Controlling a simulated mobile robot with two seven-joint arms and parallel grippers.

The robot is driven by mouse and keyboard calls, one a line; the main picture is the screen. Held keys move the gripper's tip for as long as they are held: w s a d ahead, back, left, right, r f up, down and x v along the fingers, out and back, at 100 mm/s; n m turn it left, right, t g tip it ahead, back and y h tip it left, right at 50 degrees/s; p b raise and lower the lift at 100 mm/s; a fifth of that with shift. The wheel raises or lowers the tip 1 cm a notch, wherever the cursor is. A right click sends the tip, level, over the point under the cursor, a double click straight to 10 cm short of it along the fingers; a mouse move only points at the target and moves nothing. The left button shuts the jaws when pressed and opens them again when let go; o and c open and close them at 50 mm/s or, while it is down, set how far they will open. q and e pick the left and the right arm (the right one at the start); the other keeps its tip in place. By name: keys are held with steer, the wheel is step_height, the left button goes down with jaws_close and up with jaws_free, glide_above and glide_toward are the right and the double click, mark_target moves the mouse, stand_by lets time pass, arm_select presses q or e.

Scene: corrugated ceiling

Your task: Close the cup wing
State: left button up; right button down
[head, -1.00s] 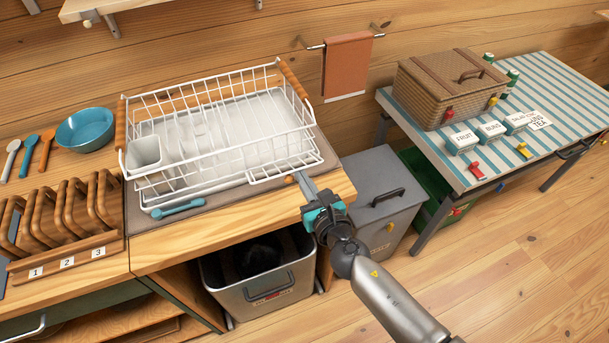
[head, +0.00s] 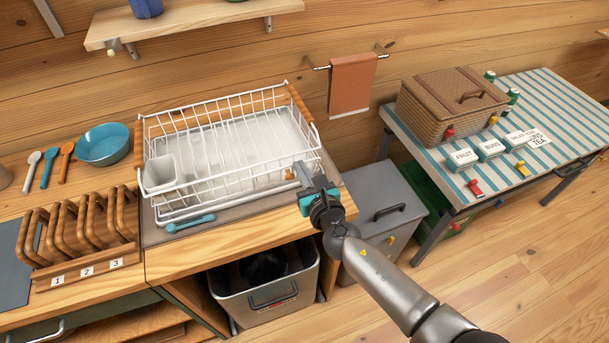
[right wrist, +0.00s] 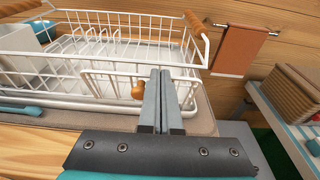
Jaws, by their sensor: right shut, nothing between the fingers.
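The white wire dish rack (head: 215,112) stands on a grey mat on the wooden counter. Its cup wing is the small wire flap at the right part of its front side, with a round wooden knob (head: 290,174). The wing now looks raised close against the rack's front; whether it sits fully flush I cannot tell. In the right wrist view the wing's wire loops (right wrist: 104,74) and the knob (right wrist: 137,90) show just left of my fingers. My right gripper (head: 300,170) is shut and empty, its fingertips at the wing; contact is unclear. My left gripper is not in view.
A grey cup holder (head: 160,172) sits in the rack's left end. A teal brush (head: 190,223) lies on the mat in front. A wooden slotted stand (head: 85,230) is to the left. A bin (head: 265,290) stands below the counter, and a striped table (head: 560,110) at right.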

steer(key=shift+w+a+r, duration=0.25)
steer(key=shift+w+r, duration=0.1)
steer(key=shift+w, duration=0.35)
stand_by(0.3)
